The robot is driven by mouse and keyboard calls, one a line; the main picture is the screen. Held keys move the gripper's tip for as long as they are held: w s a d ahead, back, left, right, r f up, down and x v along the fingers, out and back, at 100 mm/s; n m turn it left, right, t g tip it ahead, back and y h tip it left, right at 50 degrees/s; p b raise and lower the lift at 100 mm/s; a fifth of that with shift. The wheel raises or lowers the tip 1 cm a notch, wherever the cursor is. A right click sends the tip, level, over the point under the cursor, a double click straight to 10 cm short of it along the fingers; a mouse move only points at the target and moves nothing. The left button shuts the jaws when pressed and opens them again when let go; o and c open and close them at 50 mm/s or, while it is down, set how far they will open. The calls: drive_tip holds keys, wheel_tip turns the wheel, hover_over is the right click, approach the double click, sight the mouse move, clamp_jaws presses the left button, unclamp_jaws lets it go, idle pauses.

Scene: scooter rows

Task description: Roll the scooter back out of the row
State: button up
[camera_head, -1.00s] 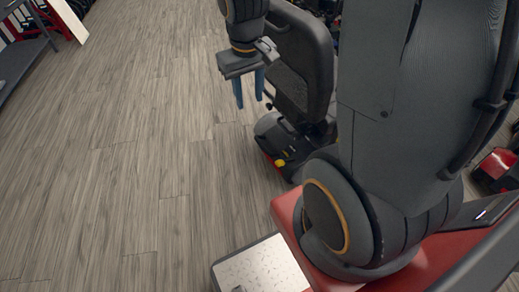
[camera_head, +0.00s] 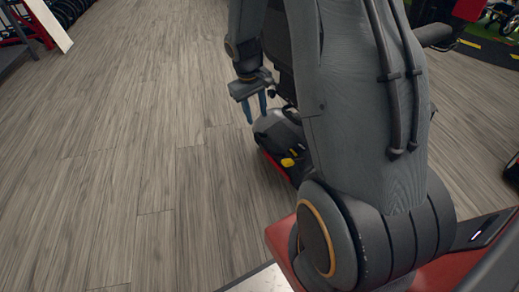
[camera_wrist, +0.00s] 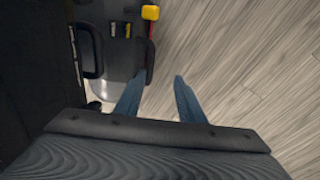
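The scooter (camera_head: 279,133) stands just beyond my arm in the head view, with a dark rear cover, a red lower edge and a yellow knob (camera_head: 288,162). Much of its seat and front is hidden behind my arm. My gripper (camera_head: 256,108) hangs beside the scooter's rear, fingers pointing down, with a gap between the blue fingers. In the wrist view the scooter's dark rear deck (camera_wrist: 118,58) lies at the upper left, with the yellow knob and a black loop handle. The open fingers (camera_wrist: 157,92) hold nothing; the left one overlaps the deck's edge in the picture.
Wide bare wood floor (camera_head: 130,150) lies to the left. A dark rack with a pale panel (camera_head: 48,24) stands at the far upper left. Another dark handle or armrest (camera_head: 433,35) shows behind my arm at the upper right, with yellow-marked dark flooring (camera_head: 490,48) beyond.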

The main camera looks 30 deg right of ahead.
drive_tip(key=b, duration=0.7)
approach(263, 142)
drive_tip(key=f+b, duration=0.1)
drive_tip(key=f, duration=0.1)
drive_tip(key=d+f+b, duration=0.1)
drive_tip(key=f, duration=0.2)
drive_tip(key=f+b, duration=0.1)
drive_tip(key=f, duration=0.2)
drive_tip(key=shift+w+d+f, duration=0.15)
drive_tip(key=shift+w, duration=0.05)
clamp_jaws()
